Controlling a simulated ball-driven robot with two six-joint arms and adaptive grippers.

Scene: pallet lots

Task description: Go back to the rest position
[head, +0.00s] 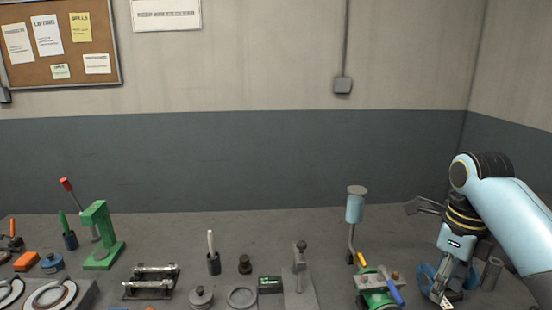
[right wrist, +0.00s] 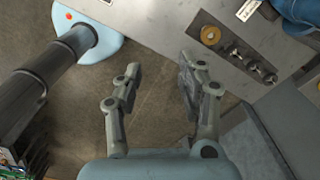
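My right arm comes in from the right in the head view, and its wrist bends down over the right part of the bench. My right gripper (head: 444,279) hangs low there, in front of blue parts, and its fingers are hard to make out. In the right wrist view the right gripper (right wrist: 160,68) shows clearly: its two grey fingers are spread apart with nothing between them. Brown floor lies below them, beside the edge of a grey surface. My left arm and gripper are not in view.
The grey bench (head: 235,225) holds a green press (head: 100,238), a black rack (head: 152,281), a light-blue lamp-like post (head: 355,210) and a green tool with a blue handle (head: 374,299). A blue item (head: 427,279) stands by my right wrist. The bench's back strip is mostly clear.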

